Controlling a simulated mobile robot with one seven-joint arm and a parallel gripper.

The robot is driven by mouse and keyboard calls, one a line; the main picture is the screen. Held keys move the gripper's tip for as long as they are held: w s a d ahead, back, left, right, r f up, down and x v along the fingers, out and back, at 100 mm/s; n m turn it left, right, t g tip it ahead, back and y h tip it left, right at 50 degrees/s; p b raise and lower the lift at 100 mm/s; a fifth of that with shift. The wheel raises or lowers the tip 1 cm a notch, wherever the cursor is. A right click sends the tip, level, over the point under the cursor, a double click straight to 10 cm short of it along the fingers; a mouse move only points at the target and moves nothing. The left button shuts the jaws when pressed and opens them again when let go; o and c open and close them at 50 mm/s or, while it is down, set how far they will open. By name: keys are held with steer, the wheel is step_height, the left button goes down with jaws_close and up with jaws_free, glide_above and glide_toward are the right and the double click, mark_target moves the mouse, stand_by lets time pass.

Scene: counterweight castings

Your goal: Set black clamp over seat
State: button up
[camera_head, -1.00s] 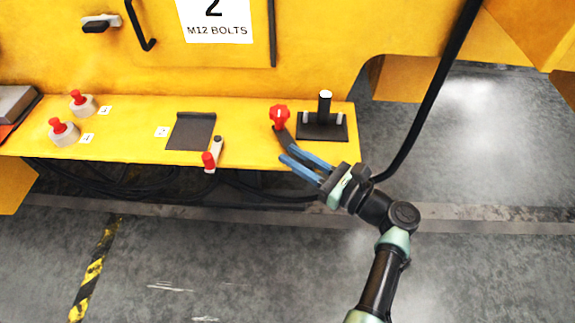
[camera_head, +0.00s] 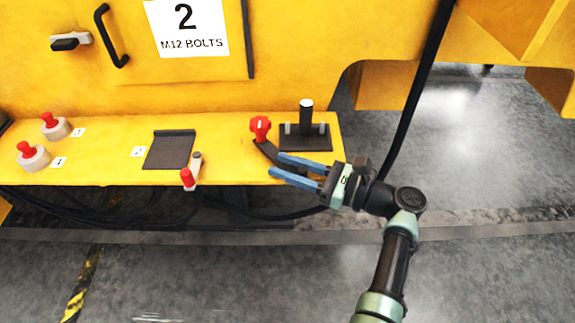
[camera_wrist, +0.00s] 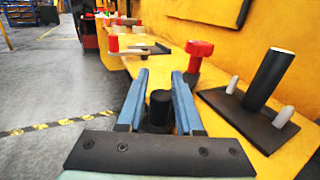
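The black clamp (camera_head: 266,153) is a dark bar under a red knob (camera_head: 260,126); it slants down and right from the knob towards the ledge's front edge. The red knob also shows in the wrist view (camera_wrist: 200,50). The seat appears to be the black plate (camera_head: 291,144) with a post and two pale pins, right of the knob; the bar lies left of and in front of it. My gripper (camera_head: 274,163) is at the bar's near end, blue fingers apart. In the wrist view a short dark cylinder (camera_wrist: 160,106) stands between the fingers with gaps beside it; contact is unclear.
A yellow ledge (camera_head: 110,155) carries a flat black pad (camera_head: 170,150), a small red-tipped lever (camera_head: 188,178) and two red-topped buttons (camera_head: 55,125). A black cable (camera_head: 412,95) hangs right of the ledge. A yellow wall stands behind; open floor lies in front.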

steer(key=shift+o, duration=1.1)
steer(key=shift+d, duration=0.1)
steer(key=v, duration=1.2)
steer(key=shift+s+d+b, duration=0.25)
steer(key=shift+d+b, duration=0.05)
steer(key=shift+b, duration=0.05)
